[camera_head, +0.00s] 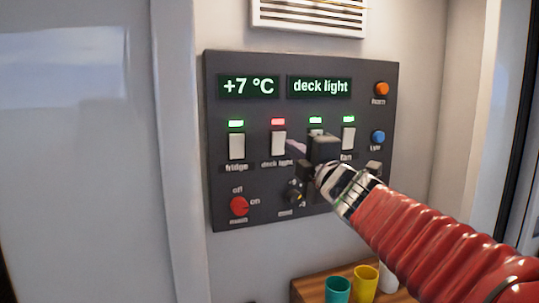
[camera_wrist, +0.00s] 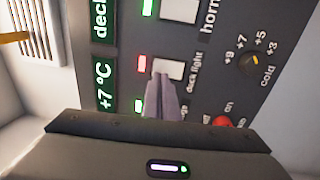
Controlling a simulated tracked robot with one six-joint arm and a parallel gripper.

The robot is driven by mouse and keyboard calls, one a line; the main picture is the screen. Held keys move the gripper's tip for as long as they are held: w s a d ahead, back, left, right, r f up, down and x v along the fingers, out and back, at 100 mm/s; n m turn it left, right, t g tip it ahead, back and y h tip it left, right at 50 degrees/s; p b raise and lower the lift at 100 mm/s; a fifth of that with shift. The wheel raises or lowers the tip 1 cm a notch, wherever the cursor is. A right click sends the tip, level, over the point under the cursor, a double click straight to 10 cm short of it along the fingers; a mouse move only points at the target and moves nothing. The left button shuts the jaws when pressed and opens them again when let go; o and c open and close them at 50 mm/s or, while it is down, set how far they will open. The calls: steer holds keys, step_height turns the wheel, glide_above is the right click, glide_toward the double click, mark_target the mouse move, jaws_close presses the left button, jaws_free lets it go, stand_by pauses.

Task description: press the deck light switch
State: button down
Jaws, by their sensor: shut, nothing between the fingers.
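The deck light switch (camera_head: 278,143) is a white rocker on the dark panel, second from the left in its row, with a red lamp (camera_head: 278,122) lit above it. In the wrist view the panel appears turned sideways, and the deck light switch (camera_wrist: 170,70) is near the middle beside its red lamp (camera_wrist: 142,63). My gripper (camera_head: 295,146) is shut and empty, its tips just right of the switch in the head view. In the wrist view the shut fingers (camera_wrist: 160,80) overlap the switch's near edge. I cannot tell whether they touch it.
The fridge switch (camera_head: 237,146) and fan switch (camera_head: 348,138) have green lamps. A red knob (camera_head: 239,206) is lower left; orange (camera_head: 381,89) and blue (camera_head: 377,137) buttons are at right. The displays read "+7 °C" (camera_head: 248,86) and "deck light" (camera_head: 319,86). Cups (camera_head: 338,289) stand below.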

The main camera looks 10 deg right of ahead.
mark_target(279, 136)
steer(key=shift+x, duration=2.5)
steer(key=shift+w+r, duration=0.1)
steer(key=shift+s, duration=0.45)
steer(key=s+d+r, duration=0.1)
steer(key=s+d, duration=0.1)
steer(key=s, duration=1)
steer(key=shift+s+d+r, duration=0.3)
steer(key=shift+s+r, duration=0.05)
steer(key=shift+r, duration=0.05)
